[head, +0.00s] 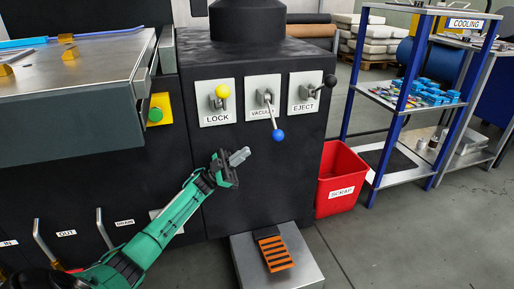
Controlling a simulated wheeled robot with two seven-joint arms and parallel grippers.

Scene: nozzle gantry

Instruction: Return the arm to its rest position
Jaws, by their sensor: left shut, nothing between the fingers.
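My left arm is green and comes in from the lower left. My left gripper (238,157) is shut and empty, held in front of the black machine (260,190). It is below and left of the VACUUM lever (278,134), which has a blue knob and hangs down; the two look apart. The LOCK lever (222,91) has a yellow knob. The EJECT lever (329,81) has a black knob and points to the right. My right gripper is not in view.
A red SCRAP bin (342,182) stands right of the machine. A pedal with orange stripes (274,253) sits on a metal block on the floor. A metal table (80,85) juts out at upper left. A blue COOLING rack (400,105) stands at right. Floor at lower right is clear.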

